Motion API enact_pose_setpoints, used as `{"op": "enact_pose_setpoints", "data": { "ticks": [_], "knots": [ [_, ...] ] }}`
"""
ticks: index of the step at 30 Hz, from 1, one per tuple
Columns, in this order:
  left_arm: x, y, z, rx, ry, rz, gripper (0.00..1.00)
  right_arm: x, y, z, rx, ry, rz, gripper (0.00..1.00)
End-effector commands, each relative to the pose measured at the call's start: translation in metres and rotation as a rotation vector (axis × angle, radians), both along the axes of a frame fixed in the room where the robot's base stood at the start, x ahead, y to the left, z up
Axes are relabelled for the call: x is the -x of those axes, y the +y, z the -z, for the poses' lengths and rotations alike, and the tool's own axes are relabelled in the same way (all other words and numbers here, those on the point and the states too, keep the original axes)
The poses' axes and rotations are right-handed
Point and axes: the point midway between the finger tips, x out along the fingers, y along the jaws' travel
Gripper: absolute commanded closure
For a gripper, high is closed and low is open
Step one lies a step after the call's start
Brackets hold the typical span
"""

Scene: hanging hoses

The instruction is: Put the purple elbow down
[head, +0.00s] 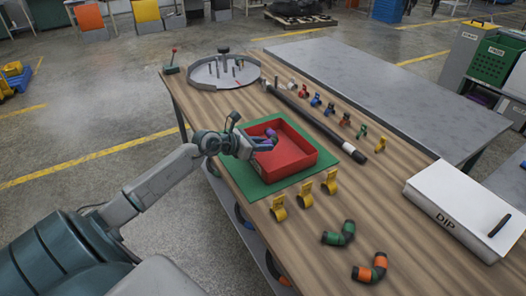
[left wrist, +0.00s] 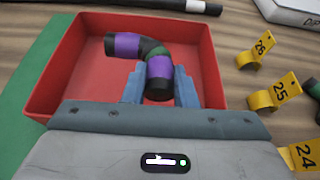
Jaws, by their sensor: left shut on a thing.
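The purple elbow (left wrist: 160,68) is a bent black pipe piece with purple bands. My left gripper (left wrist: 159,88) is shut on one end of it, with a blue finger on each side. In the left wrist view the elbow shows over the inside of the red tray (left wrist: 208,60). In the head view the elbow (head: 270,133) shows at the left part of the red tray (head: 293,160), by my left gripper (head: 256,142). I cannot tell whether the elbow touches the tray floor. My right gripper is not in view.
The tray stands on a green mat (head: 262,188) on a wooden table. Several yellow numbered clips (head: 304,195) stand in front. A green elbow (head: 339,234) and an orange elbow (head: 371,269) lie nearer. A black hose (head: 315,122) lies behind; a white DIP box (head: 462,208) is at right.

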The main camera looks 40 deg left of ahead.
Motion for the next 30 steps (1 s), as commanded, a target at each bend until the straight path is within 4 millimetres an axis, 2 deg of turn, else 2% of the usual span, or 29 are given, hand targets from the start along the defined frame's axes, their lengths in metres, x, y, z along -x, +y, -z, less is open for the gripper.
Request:
{"op": "enact_pose_setpoints", "data": {
  "ticks": [4,7,11,20,30],
  "knots": [
    [-0.011,0.006,0.001,0.004,-0.001,0.0,0.97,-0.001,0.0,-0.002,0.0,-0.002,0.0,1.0],
    [-0.009,0.004,0.02,0.006,0.004,-0.001,0.97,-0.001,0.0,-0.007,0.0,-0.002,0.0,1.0],
    [-0.009,0.004,0.034,0.003,0.002,0.001,0.97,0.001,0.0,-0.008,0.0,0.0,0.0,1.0],
    [-0.009,0.005,0.037,0.0,0.0,0.001,0.97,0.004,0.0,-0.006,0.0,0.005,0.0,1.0],
    [-0.008,0.005,0.05,0.001,0.002,0.001,0.97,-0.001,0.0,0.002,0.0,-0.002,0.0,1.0]
  ]
}}
